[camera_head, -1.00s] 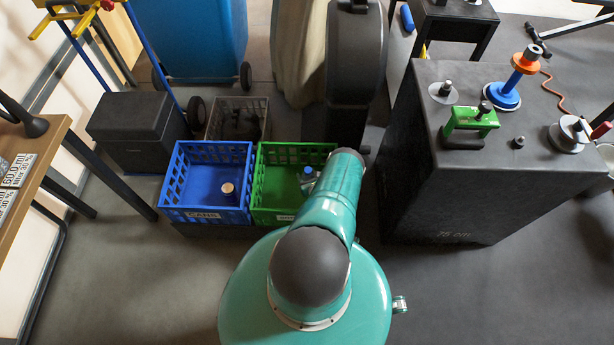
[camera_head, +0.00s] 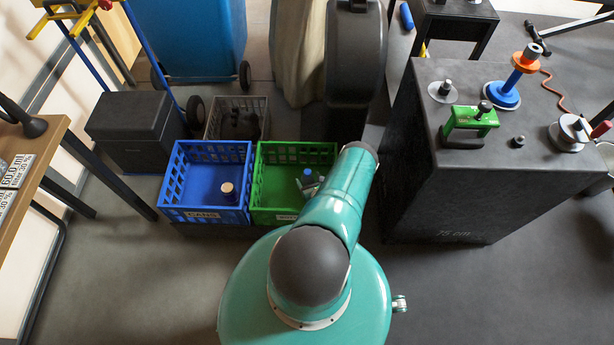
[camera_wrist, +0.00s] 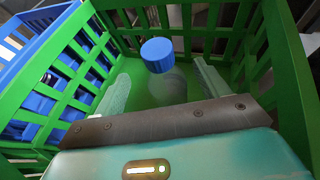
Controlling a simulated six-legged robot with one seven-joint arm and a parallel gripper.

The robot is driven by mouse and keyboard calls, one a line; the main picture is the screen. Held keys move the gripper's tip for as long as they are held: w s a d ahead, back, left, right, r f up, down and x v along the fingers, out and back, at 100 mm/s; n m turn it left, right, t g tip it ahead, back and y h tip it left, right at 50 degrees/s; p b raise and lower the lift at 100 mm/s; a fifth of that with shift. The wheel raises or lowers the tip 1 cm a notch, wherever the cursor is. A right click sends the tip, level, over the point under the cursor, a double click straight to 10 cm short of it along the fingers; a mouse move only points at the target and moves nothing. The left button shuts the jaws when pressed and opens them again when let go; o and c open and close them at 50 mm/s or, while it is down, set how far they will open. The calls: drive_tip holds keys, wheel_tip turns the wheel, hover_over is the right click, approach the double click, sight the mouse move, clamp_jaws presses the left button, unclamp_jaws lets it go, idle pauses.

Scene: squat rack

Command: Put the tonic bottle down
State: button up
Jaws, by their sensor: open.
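The tonic bottle, clear with a blue cap (camera_wrist: 157,55), stands in the green crate (camera_wrist: 272,62) in the wrist view. My gripper (camera_wrist: 160,82) is open, with one finger on each side of the bottle and gaps between. In the head view the bottle's blue cap (camera_head: 308,172) shows inside the green crate (camera_head: 270,165), towards its right side. My gripper (camera_head: 309,184) reaches into the crate there, partly hidden by my arm. The bottle's base is hard to make out.
A blue crate (camera_head: 210,152) with a can (camera_head: 228,188) in it stands directly left of the green crate. A grey crate (camera_head: 240,105) is behind them. A dark block (camera_head: 480,195) with tools on top stands at the right.

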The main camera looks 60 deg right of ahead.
drive_tip(key=v, duration=0.4)
drive_tip(key=shift+s+r, duration=0.1)
drive_tip(key=shift+r, duration=0.05)
